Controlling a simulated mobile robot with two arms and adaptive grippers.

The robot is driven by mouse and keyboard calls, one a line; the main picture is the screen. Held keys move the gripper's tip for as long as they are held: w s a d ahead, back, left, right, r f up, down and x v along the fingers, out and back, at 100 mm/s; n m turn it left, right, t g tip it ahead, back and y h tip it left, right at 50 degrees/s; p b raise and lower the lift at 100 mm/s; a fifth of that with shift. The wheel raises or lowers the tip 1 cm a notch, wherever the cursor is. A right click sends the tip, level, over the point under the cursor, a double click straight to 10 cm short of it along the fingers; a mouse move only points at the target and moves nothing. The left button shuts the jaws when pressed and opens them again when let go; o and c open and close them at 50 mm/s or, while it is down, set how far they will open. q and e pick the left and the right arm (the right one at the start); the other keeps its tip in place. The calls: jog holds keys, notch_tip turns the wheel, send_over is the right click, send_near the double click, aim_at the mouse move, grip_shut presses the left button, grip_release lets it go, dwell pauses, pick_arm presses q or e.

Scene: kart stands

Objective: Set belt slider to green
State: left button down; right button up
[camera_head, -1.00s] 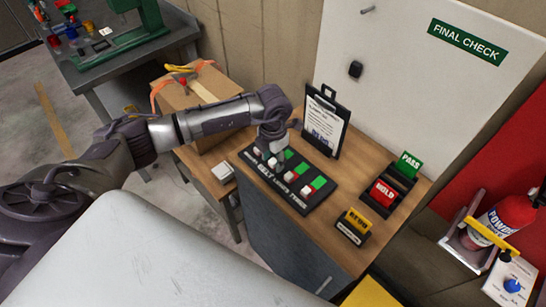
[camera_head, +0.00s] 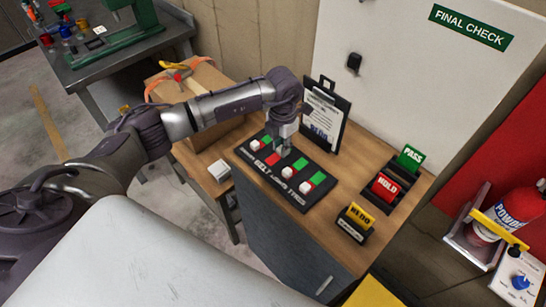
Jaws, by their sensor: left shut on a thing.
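A dark slider board (camera_head: 300,201) lies on the wooden stand top, with lettering along its near edge that seems to include "BELT". It has several slots with red and green patches and white knobs. White knobs show at the left slot (camera_head: 255,146), the third slot (camera_head: 287,172) and the right slot (camera_head: 305,187), all towards the near side. In the second slot, a red patch (camera_head: 271,159) is bare at the near end. My left gripper (camera_head: 283,152) is shut at this slot's far end, apparently on the belt slider knob, which it hides. My right gripper is not in view.
A clipboard (camera_head: 324,120) stands just behind the board. PASS (camera_head: 409,158), HOLD (camera_head: 385,188) and REDO (camera_head: 360,216) signs stand to the right. A cardboard box (camera_head: 207,83) is at the left, behind my arm.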

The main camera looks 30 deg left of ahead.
pick_arm(q)
jog(key=shift+w+d, duration=0.15)
jog(key=shift+w, duration=0.2)
jog(key=shift+r, duration=0.1)
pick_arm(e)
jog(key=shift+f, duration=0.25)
pick_arm(q)
jog(key=c, duration=1)
grip_release()
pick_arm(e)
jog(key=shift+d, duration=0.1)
pick_arm(q)
notch_tip(320, 180, up, 12)
